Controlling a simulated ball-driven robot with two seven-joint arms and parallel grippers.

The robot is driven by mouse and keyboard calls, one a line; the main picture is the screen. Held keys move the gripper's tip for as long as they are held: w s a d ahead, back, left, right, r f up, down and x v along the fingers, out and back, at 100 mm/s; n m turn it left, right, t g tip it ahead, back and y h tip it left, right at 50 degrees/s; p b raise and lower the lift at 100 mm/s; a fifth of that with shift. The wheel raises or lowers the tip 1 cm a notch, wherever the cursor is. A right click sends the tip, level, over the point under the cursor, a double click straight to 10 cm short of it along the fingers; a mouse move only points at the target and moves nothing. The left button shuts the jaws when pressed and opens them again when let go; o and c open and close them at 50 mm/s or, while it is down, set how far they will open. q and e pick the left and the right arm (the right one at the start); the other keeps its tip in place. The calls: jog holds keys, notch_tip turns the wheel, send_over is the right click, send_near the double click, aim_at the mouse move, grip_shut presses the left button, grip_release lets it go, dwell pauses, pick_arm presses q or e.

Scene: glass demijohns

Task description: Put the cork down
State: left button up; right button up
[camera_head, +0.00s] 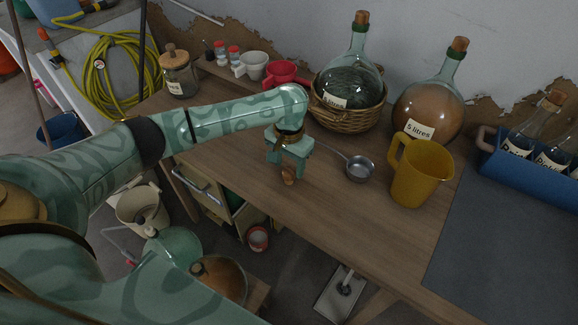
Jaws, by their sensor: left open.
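A small brown cork (289,175) is on the wooden table (335,205), close to its front edge. My left gripper (288,163) points down over the cork with its jaws open. The fingers are on either side of the cork's upper part; whether either touches it I cannot tell. My right gripper is not in view. A green glass demijohn (362,65) in a wicker basket (345,120) and a brown-filled demijohn (428,100) stand at the back, each with a cork in its neck.
A metal ladle (360,169) and a yellow jug (420,178) stand right of my gripper. A red funnel (284,73), a white cup (252,66) and a jar (178,75) are behind my arm. A blue crate (525,168) with bottles is at right.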

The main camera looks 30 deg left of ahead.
aim_at(289, 171)
pick_arm(q)
notch_tip(289, 171, up, 11)
jog(key=p, duration=0.4)
jog(key=shift+f, duration=0.1)
